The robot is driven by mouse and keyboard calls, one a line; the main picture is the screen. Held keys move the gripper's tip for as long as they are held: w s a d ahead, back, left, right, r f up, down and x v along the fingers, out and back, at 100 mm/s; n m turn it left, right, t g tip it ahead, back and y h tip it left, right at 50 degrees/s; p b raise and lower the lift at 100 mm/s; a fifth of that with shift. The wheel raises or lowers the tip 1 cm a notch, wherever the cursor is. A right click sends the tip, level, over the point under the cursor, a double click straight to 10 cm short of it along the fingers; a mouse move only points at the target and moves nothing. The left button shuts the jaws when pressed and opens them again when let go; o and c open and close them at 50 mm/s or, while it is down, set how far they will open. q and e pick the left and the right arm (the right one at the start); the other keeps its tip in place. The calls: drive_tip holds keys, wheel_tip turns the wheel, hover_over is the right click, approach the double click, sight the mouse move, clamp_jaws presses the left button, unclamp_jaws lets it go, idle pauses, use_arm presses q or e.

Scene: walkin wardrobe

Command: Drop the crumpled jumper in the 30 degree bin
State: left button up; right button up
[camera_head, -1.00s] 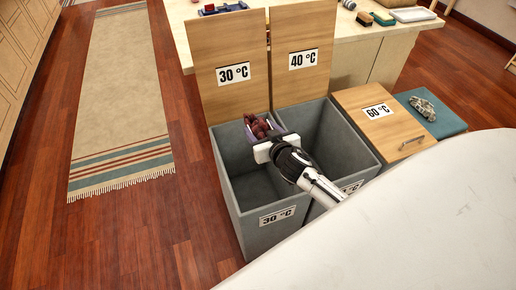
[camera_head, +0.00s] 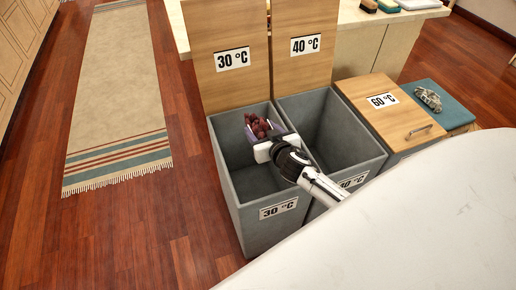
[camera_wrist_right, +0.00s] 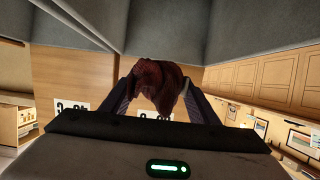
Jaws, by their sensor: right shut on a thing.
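The crumpled jumper is a dark red bundle (camera_head: 259,128); it also shows in the right wrist view (camera_wrist_right: 158,84). My right gripper (camera_head: 264,132) is shut on it, with a finger on each side in the right wrist view. It holds the jumper over the right back part of the open 30 degree bin (camera_head: 262,222), near the wall shared with the 40 degree bin. The bin is grey with a "30 °C" label on its front, and the part of its floor in view is bare. I cannot tell the jumper's exact height against the rim. My left gripper is not in view.
The open 40 degree bin (camera_head: 345,150) stands directly right. Both raised wooden lids (camera_head: 228,85) stand behind the bins. The 60 degree bin's lid (camera_head: 385,115) is shut. A teal-topped seat (camera_head: 450,112) with a patterned bundle (camera_head: 428,99) is farther right. A white surface (camera_head: 400,225) fills the lower right.

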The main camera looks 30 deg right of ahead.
drive_tip(key=o, duration=1.5)
drive_tip(key=shift+r, duration=0.1)
drive_tip(key=shift+s, duration=0.1)
use_arm(q)
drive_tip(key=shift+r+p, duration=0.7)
drive_tip(key=shift+p, duration=0.2)
use_arm(e)
drive_tip(key=v, duration=1)
drive_tip(key=shift+s, duration=0.1)
use_arm(q)
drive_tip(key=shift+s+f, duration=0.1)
drive_tip(key=p, duration=0.1)
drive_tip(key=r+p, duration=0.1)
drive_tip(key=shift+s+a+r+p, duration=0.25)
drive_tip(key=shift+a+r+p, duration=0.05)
drive_tip(key=shift+p, duration=0.1)
use_arm(e)
drive_tip(key=s+a+f+n+g+y, duration=0.1)
drive_tip(key=s+a+f+y, duration=0.1)
drive_tip(key=s+a, duration=0.3)
drive_tip(key=s+a+f+n+g+y, duration=0.1)
drive_tip(key=s+a+f+n+g, duration=0.1)
drive_tip(key=s+a, duration=0.4)
drive_tip(key=s+a+f+n+g+y, duration=0.1)
drive_tip(key=s+a+f+y, duration=0.1)
drive_tip(key=s+a, duration=0.4)
drive_tip(key=shift+s+a+f+n+y, duration=0.15)
drive_tip(key=shift+s+a+n+y, duration=0.2)
drive_tip(key=shift+s, duration=0.2)
